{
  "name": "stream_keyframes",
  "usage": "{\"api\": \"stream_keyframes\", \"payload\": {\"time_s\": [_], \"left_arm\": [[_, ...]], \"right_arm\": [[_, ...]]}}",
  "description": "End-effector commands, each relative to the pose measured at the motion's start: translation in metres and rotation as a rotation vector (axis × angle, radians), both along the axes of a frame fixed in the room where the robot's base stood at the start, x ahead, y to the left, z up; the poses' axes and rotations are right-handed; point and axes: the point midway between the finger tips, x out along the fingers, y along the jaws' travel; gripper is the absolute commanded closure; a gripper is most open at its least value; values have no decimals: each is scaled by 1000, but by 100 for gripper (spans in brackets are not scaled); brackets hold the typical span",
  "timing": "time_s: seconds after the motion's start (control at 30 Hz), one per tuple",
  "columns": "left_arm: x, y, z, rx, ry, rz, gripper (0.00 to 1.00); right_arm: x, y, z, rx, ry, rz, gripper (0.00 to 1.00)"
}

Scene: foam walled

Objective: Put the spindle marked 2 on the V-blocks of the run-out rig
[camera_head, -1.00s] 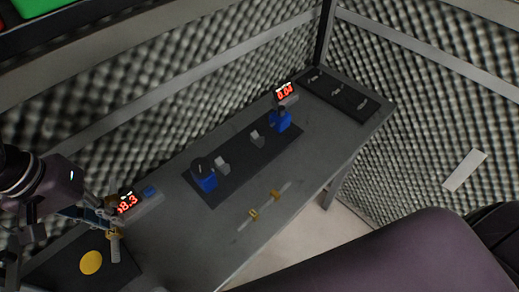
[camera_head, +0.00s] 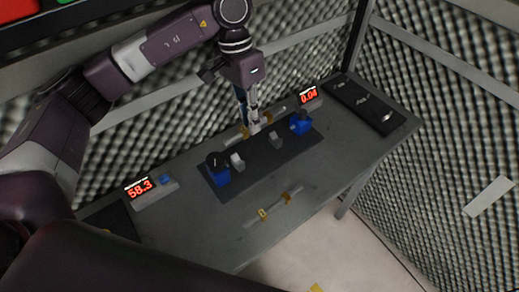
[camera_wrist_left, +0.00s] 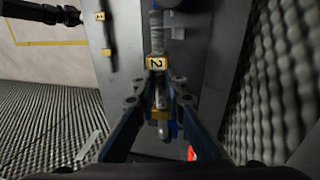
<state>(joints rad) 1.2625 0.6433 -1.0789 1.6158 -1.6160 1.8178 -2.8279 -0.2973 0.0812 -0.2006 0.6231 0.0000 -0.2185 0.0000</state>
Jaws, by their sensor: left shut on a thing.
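My left gripper (camera_head: 254,127) is shut on the spindle marked 2, a grey shaft with yellow collars (camera_head: 247,131). The "2" label (camera_wrist_left: 157,63) shows in the left wrist view, between the fingers and just beyond them. The spindle is roughly level, near the rear edge of the run-out rig's dark plate (camera_head: 262,165); its height is hard to judge. The rig's two grey V-blocks (camera_head: 238,162) (camera_head: 275,140) stand empty between blue posts (camera_head: 218,172) (camera_head: 300,124). A dark arm end, likely my right gripper (camera_wrist_left: 72,15), shows at the wrist view's upper left; its jaws are unclear.
Another spindle with yellow collars (camera_head: 276,205) lies on the grey table (camera_head: 330,165) in front of the rig. A display reading 58.3 (camera_head: 140,188) stands left, one reading 0.04 (camera_head: 309,95) right. A dark tray (camera_head: 365,105) lies at the right end.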

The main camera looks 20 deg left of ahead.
Motion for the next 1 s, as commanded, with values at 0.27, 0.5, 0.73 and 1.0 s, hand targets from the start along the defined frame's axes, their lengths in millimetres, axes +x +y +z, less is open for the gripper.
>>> {"api": "stream_keyframes", "payload": {"time_s": [0.27, 0.5, 0.73, 1.0], "left_arm": [[7, -2, -28, 4, 6, -50, 100], [8, -3, -59, 2, 1, -48, 100], [7, -3, -84, 2, 5, -48, 100], [8, -3, -98, 2, -1, -49, 100]], "right_arm": [[1, -2, 14, -2, -1, -2, 72], [-1, -2, 22, -2, 3, -2, 72], [-5, -2, 32, -3, 9, -2, 72], [-6, 0, 33, -1, 10, -1, 72]]}}
